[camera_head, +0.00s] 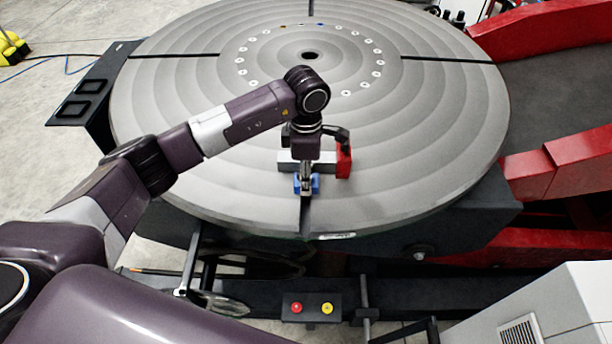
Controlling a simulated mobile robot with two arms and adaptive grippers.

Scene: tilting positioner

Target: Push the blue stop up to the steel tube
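The steel tube (288,160) is a short light-grey piece on the round turntable, partly hidden behind my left gripper. The blue stop (315,184) sits just in front of it, nearer the table's front edge. Whether the stop touches the tube I cannot tell. My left gripper (306,187) points down at the blue stop and covers its middle. Its fingers show as one narrow shape, so their opening and any contact are unclear. My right gripper is not in view.
A red block (343,162) stands at the tube's right end. The grey turntable (440,130) has dark radial slots, and one runs from the stop to the front rim. A control box (311,307) with red and yellow buttons is below. Red frame beams (545,30) flank the right.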

